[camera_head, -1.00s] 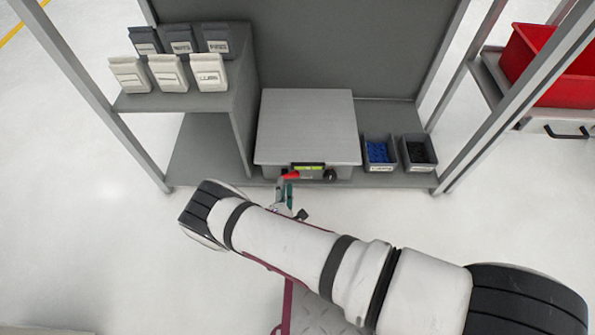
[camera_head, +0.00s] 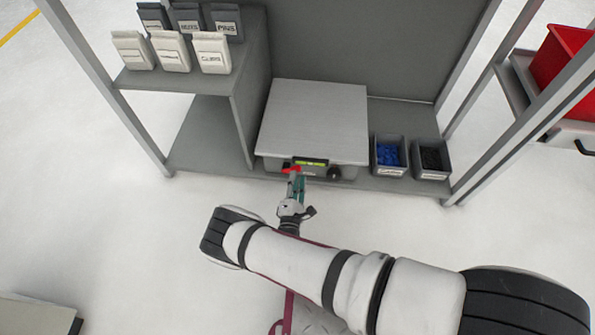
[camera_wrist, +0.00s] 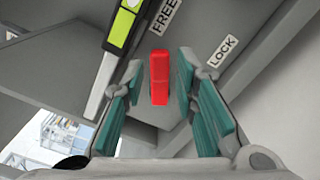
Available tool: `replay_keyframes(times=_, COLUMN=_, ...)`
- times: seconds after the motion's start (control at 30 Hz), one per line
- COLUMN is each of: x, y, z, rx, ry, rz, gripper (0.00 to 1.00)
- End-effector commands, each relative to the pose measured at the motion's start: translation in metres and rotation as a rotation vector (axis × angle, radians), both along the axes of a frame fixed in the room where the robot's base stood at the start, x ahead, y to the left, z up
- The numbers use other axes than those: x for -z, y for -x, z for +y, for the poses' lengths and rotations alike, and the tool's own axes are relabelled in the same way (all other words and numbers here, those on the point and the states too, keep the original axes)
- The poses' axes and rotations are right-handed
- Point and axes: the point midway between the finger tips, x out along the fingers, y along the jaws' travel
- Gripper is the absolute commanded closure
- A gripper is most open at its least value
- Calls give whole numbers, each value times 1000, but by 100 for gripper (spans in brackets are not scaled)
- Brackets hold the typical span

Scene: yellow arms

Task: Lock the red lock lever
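The red lock lever (camera_head: 291,170) is on the front of the grey-topped scale (camera_head: 315,120), left of its green display. In the wrist view the red lever (camera_wrist: 159,78) stands between the two teal fingers of my gripper (camera_wrist: 160,90), with a visible gap on each side. My gripper is open and also shows in the head view (camera_head: 296,187), just in front of the lever. A FREE label (camera_wrist: 165,16) and a LOCK label (camera_wrist: 222,50) are on the panel beyond and right of the lever. Contact with the lever is not visible.
A black knob (camera_head: 334,174) is right of the display (camera_head: 311,163). Small bins of blue (camera_head: 388,155) and black parts (camera_head: 431,160) stand right of the scale. A raised grey shelf (camera_head: 185,80) with white and dark containers is on the left.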

Motion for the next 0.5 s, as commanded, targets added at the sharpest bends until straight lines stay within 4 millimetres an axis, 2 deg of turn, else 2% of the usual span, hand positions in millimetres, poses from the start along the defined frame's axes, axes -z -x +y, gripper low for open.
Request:
replay_keyframes(times=0.03, x=1, y=-10, z=-1, rx=3, ry=-2, rz=-2, gripper=73)
replay_keyframes(times=0.2, x=1, y=-34, z=-1, rx=1, ry=-2, rz=-1, gripper=73)
replay_keyframes(times=0.5, x=0, y=-47, z=-2, rx=0, ry=-1, rz=1, gripper=73)
